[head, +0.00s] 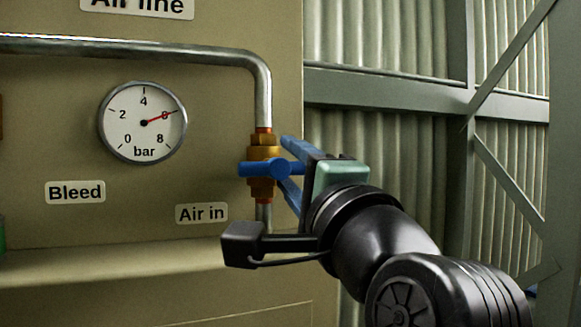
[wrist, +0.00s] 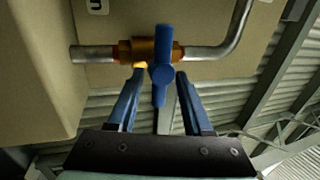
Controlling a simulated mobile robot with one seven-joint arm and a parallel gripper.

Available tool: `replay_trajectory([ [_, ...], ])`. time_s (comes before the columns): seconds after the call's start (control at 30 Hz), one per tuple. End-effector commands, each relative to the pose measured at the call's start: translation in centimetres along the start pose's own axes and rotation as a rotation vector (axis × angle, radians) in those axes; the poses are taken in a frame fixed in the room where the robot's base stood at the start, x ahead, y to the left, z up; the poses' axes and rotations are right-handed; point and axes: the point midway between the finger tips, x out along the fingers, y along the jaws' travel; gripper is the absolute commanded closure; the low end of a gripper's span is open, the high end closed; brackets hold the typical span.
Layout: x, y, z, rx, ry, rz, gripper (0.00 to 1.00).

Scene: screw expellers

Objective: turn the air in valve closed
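The air in valve has a brass body (head: 262,187) on a vertical steel pipe, above the "Air in" label (head: 201,213). Its blue handle (head: 256,169) lies level, crosswise to the pipe. In the wrist view the brass body (wrist: 141,49) sits on the pipe and the blue handle (wrist: 162,75) crosses it, pointing towards my gripper (wrist: 159,80). My gripper, also in the head view (head: 286,162), is open, with one blue finger on each side of the handle's near end. In the wrist view gaps show between the handle and both fingers.
A round pressure gauge (head: 143,122) has its red needle near 6 bar. A "Bleed" label (head: 75,192) is at lower left. The steel pipe (head: 150,49) bends down to the valve near the panel's right edge. A ledge (head: 110,262) juts out below.

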Motion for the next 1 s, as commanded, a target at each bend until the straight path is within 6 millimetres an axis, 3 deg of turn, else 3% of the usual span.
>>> replay_trajectory([
  [0.27, -0.6, 0.2, 0.0, -0.001, 0.0, 0.001, 0.49],
  [0.37, -2.0, 0.3, -0.1, -0.002, 0.002, -0.002, 0.49],
  [0.7, -9.5, 0.3, -0.1, -0.004, 0.003, -0.005, 0.49],
  [1.0, -12.8, 0.1, 0.0, -0.001, 0.001, -0.001, 0.49],
])
